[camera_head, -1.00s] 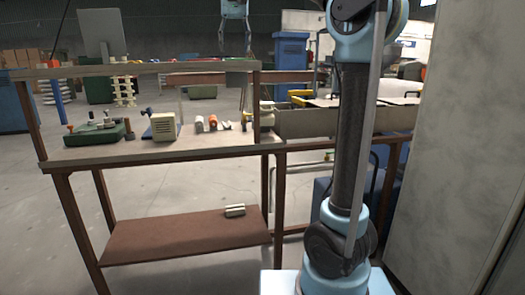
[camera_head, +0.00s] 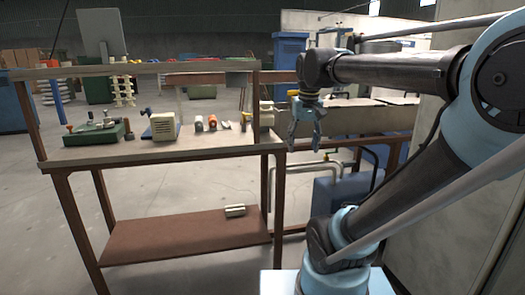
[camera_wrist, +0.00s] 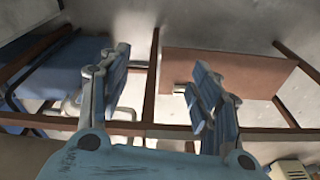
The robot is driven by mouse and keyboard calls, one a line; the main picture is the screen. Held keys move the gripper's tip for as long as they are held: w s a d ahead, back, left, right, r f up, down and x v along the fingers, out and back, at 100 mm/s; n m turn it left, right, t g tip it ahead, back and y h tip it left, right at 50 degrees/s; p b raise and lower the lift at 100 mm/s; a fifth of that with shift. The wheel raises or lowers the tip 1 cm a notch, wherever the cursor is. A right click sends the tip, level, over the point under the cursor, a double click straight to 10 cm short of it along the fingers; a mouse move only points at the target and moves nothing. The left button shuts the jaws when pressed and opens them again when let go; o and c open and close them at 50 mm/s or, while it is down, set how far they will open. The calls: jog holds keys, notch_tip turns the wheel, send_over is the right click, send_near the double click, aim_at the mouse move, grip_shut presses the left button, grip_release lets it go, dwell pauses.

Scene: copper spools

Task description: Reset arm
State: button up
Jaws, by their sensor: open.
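My gripper (camera_head: 304,143) hangs fingers down just right of the workbench in the head view, beside the bench's right end. Its two fingers are apart and nothing is between them. In the wrist view my gripper (camera_wrist: 155,95) shows both blue fingers spread wide, with floor and brown frame bars behind. My arm is bent, its upper links reaching in from the right side of the head view.
The workbench (camera_head: 160,154) carries a green device (camera_head: 95,133), a cream box (camera_head: 163,126) and small spools (camera_head: 212,122). A small block (camera_head: 235,210) lies on its lower shelf (camera_head: 180,238). A blue box (camera_head: 335,193) stands behind my arm. A grey cabinet is at right.

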jog(key=s+d+f, duration=0.2)
jog(key=s+f, duration=0.3)
jog(key=f, duration=0.5)
jog(key=s+d+f, duration=0.3)
jog(key=s+f, duration=0.3)
jog(key=f, duration=0.4)
jog(key=shift+d+f+m+t, duration=0.3)
jog(key=shift+f, duration=0.05)
jog(key=shift+s, duration=0.1)
jog(key=shift+w+f, duration=0.2)
jog(key=shift+w, duration=0.2)
